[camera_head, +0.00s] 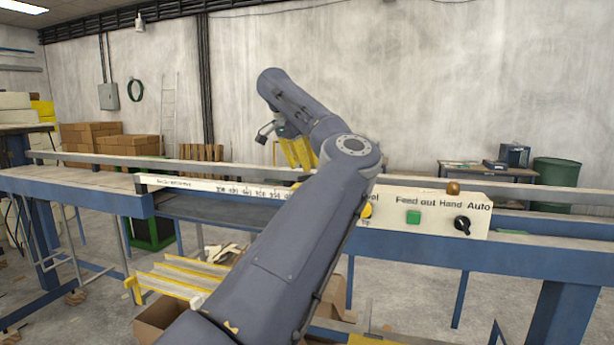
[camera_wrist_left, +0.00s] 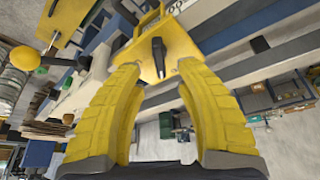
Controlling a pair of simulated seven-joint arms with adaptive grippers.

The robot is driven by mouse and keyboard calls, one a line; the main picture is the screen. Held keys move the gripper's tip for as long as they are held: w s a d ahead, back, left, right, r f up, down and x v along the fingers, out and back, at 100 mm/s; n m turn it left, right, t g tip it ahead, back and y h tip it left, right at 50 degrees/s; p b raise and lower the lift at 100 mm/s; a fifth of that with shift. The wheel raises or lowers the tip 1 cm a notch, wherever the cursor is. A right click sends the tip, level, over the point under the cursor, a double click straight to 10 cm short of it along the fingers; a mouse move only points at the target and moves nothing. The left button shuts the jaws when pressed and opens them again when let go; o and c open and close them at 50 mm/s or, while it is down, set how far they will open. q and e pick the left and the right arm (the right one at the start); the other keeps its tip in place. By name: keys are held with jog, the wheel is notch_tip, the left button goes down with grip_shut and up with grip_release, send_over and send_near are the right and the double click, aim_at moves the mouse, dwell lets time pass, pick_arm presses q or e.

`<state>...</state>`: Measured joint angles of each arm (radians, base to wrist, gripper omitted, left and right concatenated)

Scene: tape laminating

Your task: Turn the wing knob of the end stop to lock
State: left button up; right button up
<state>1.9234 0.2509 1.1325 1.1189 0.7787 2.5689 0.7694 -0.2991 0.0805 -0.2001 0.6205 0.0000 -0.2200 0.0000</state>
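In the left wrist view, a yellow block (camera_wrist_left: 178,44), which looks like the end stop, lies just beyond my fingertips. A black wing knob (camera_wrist_left: 158,57) stands out from it, between the two yellow fingers of my left gripper (camera_wrist_left: 160,70). The fingers are apart, with a gap visible on each side of the knob; I cannot tell how deep the knob sits between them. In the head view, my left gripper (camera_head: 297,153) points down over the rail behind the numbered scale (camera_head: 235,189). The knob cannot be made out there. My right gripper is in neither view.
A white control panel (camera_head: 430,207) with a green button (camera_head: 413,217) and a black selector (camera_head: 462,226) is right of my left arm. A slatted yellow rack (camera_head: 180,277) is at lower left. A second yellow plate (camera_wrist_left: 60,22) is at upper left in the wrist view.

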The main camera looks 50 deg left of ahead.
pick_arm(q)
jog(key=shift+x, duration=2.05)
grip_shut()
